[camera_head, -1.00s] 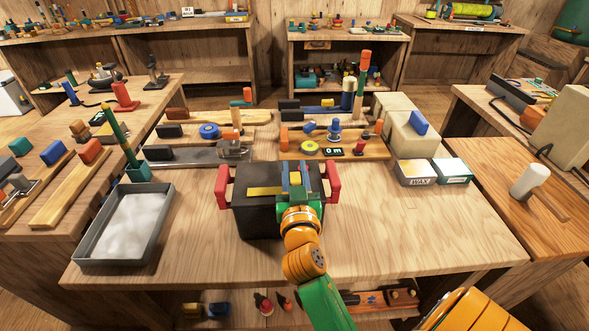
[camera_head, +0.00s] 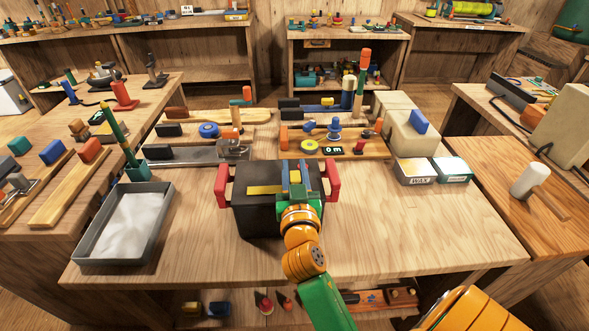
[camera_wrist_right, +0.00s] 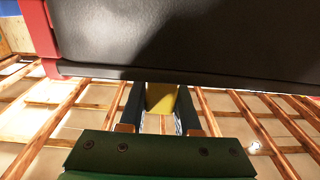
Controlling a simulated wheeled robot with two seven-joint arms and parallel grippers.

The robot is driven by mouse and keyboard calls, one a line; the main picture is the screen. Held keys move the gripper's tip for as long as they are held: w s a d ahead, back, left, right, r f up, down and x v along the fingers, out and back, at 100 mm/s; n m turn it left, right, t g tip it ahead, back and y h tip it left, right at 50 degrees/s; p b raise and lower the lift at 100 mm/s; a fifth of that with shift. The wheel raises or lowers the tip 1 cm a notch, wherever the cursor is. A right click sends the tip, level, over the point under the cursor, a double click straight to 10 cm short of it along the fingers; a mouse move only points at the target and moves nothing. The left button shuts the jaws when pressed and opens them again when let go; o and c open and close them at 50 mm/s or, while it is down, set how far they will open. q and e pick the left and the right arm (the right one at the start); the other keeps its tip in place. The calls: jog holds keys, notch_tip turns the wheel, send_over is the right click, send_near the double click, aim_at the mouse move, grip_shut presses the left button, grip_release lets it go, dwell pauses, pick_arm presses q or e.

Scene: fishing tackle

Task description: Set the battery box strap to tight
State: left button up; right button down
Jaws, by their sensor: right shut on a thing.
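The battery box (camera_head: 262,217) is black with red side handles and stands on the middle of the front table. It fills the top of the right wrist view (camera_wrist_right: 190,45). My right gripper (camera_head: 294,175) is over the right part of the box top and hides some of the strap. In the right wrist view, my right gripper (camera_wrist_right: 162,105) is shut on a yellow piece (camera_wrist_right: 161,97), seemingly the strap's end. My left gripper is not in view.
A grey tray (camera_head: 84,235) with white contents lies left of the box. A wax box (camera_head: 417,172) and a teal-and-white box (camera_head: 452,170) stand to the right. Tools on wooden boards (camera_head: 370,147) lie behind. The table's front right is clear.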

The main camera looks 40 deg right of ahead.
jog(key=shift+f, duration=0.4)
jog(key=shift+s+d, duration=0.45)
jog(key=shift+d, duration=0.25)
jog(key=c, duration=0.8)
grip_release()
jog(key=shift+o, duration=1)
jog(key=shift+w+d, duration=0.15)
jog(key=shift+w, duration=0.05)
jog(key=shift+r, duration=0.1)
